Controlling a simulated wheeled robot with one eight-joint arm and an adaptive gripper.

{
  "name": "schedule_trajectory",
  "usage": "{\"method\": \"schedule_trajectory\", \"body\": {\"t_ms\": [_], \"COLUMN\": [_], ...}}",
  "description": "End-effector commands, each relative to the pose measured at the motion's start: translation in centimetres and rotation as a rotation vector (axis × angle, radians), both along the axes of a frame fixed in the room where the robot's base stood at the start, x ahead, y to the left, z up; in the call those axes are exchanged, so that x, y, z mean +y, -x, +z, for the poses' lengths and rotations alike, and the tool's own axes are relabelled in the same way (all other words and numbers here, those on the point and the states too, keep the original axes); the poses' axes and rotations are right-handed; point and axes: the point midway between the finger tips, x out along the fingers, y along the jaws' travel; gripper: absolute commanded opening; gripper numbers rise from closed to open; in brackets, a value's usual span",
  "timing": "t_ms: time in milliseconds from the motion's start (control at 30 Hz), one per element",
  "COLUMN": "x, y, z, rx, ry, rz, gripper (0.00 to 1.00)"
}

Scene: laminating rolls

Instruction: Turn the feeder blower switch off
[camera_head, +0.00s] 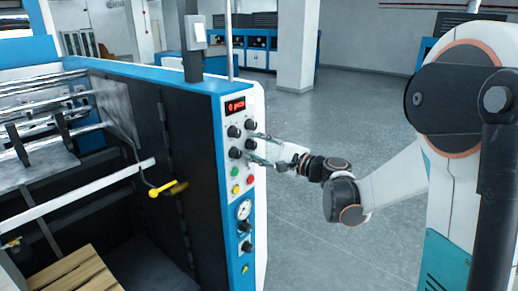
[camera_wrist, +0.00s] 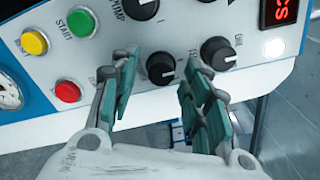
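The blue-and-white control panel (camera_head: 243,190) carries several black rotary switches. One switch (camera_wrist: 161,68) lies between my fingertips in the wrist view, in the row nearer the panel's lower edge there. It has a pale pointer mark and an "I" beside it. I cannot read its full label, so I cannot confirm that it is the feeder blower switch. My gripper (camera_wrist: 157,82) is open, with green-padded fingers on either side of this switch and visible gaps to it. In the head view my gripper (camera_head: 262,149) reaches the panel from the right, and its fingers partly cover the switch.
Another black knob (camera_wrist: 218,53) is close to my right finger. A pump knob (camera_wrist: 140,8), green start button (camera_wrist: 81,21), red button (camera_wrist: 67,91) and yellow button (camera_wrist: 34,42) are nearby. A red display (camera_head: 235,106) tops the panel. Floor (camera_head: 320,230) right of the machine is clear.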

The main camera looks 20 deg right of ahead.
Motion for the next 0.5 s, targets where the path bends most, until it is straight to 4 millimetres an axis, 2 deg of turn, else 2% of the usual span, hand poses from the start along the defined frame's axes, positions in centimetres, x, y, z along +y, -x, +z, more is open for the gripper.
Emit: {"method": "schedule_trajectory", "body": {"t_ms": [300,500], "x": [-0.2,-1.9], "y": [0.2,2.3], "z": [0.0,0.1], "rx": [0.0,0.0], "ry": [-0.001,-0.001], "rz": [-0.001,-0.004], "gripper": [0.44,0.44]}}
